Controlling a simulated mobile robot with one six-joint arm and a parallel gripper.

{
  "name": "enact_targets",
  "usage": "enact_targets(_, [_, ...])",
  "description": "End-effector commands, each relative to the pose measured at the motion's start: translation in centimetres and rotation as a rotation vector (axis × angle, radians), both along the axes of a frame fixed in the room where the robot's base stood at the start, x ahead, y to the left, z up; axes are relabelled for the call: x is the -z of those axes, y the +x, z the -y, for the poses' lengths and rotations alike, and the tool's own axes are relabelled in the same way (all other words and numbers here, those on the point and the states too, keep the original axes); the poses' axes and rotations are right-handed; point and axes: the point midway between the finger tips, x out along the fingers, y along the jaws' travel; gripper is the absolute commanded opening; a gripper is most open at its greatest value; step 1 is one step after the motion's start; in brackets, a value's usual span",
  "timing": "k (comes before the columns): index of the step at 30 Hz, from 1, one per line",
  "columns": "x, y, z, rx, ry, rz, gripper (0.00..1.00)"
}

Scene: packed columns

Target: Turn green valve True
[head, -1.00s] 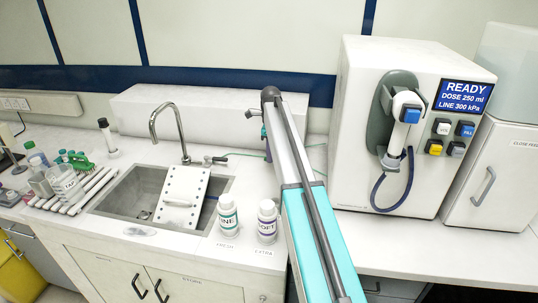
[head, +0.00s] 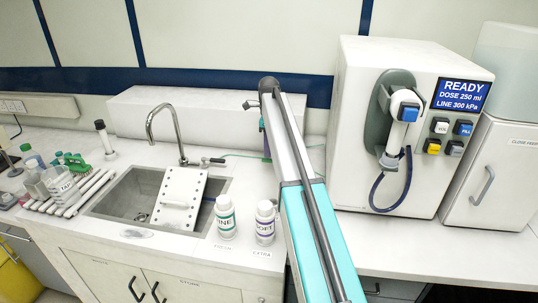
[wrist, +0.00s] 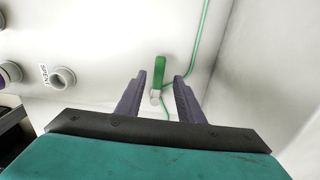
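The green valve shows in the wrist view as a green lever handle (wrist: 159,70) above a small pale fitting (wrist: 155,97). My gripper (wrist: 159,84) is open, with one dark finger on each side of the handle. A gap shows between each finger and the handle, so the fingers look apart from it. In the head view my arm hides the valve and most of the gripper; only a sliver of a dark finger shows left of the arm.
A thin green line (wrist: 198,40) runs along the pale surface beside the valve. In the head view, two white bottles (head: 225,217) (head: 265,222), a sink (head: 125,200) and a dispenser (head: 360,120) stand around my arm.

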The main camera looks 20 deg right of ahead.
Motion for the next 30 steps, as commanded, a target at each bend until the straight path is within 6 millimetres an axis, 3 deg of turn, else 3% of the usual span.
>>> enact_targets(18, [-8.7, 0.2, 0.0, 0.0, -0.002, 0.002, 0.34])
enact_targets(30, [-10.2, 0.0, -0.1, 0.001, -0.002, 0.0, 0.34])
